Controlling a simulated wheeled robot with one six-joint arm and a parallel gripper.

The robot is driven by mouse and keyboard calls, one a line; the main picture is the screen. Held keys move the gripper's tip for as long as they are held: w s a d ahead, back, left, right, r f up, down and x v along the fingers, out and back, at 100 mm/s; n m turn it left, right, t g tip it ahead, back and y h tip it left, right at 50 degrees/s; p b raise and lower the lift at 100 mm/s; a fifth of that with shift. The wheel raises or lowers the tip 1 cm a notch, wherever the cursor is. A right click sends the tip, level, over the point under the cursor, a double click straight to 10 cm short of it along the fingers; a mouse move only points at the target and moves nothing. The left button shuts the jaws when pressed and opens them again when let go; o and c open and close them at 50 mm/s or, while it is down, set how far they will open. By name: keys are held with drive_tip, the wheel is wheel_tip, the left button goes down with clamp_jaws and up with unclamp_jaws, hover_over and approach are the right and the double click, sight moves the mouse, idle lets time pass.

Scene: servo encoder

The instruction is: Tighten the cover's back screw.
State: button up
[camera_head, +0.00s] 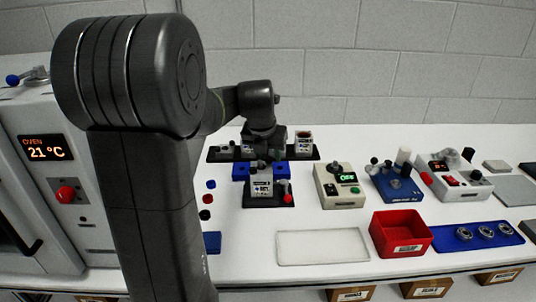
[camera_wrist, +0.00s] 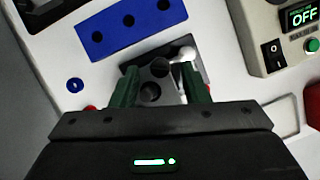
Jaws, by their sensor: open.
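A small servo unit (camera_head: 262,188) with a pale label sits on a black base at mid-bench in the head view. In the wrist view its grey top (camera_wrist: 165,72) shows two dark round features, perhaps screw heads or holes; I cannot tell which is the back screw. A white, round-ended part (camera_wrist: 184,56) stands at its right. My gripper (camera_wrist: 162,84) is open, its two green fingers on either side of the grey top, with nothing seen held. Whether the fingers touch the unit cannot be told. In the head view my wrist is above the unit and hides part of it.
A blue block with holes (camera_wrist: 125,25) lies behind the unit. A grey box with a display reading OFF (camera_head: 340,186) stands to the right, then a blue fixture (camera_head: 397,188) and a red bin (camera_head: 401,234). A pale mat (camera_head: 322,246) lies empty in front. An oven (camera_head: 62,190) is at left.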

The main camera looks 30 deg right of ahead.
drive_tip(key=shift+f, duration=0.1)
clamp_jaws()
drive_tip(key=shift+w+m, duration=0.1)
drive_tip(key=shift+m, duration=0.2)
